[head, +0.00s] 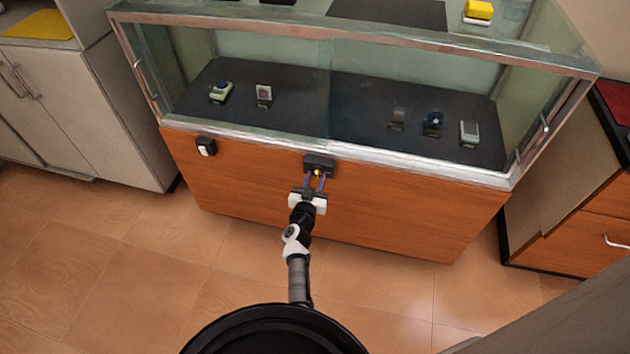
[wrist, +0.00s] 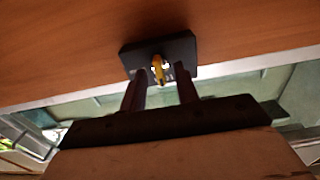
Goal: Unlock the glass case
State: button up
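The glass case (head: 330,135) has a metal frame, clear panes and an orange-brown wood base. A black lock block (head: 319,161) sits on the front of the base, just under the glass; it also shows in the wrist view (wrist: 186,48). A small yellow key (wrist: 158,68) sticks out of the block's face. My gripper (head: 316,178) is in front of the lock. In the wrist view, its two fingers (wrist: 161,76) stand apart on either side of the key, with gaps between them and it. It is open and holds nothing.
A small white switch on a black plate (head: 206,147) is on the base, left of the lock. Several small devices lie on the case's dark shelf. A white cabinet (head: 125,110) stands at left, a wooden drawer unit (head: 575,220) at right. The tiled floor (head: 150,270) in front is clear.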

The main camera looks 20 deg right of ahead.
jog(key=shift+w+d, duration=0.1)
jog(key=shift+w, duration=0.05)
grip_shut()
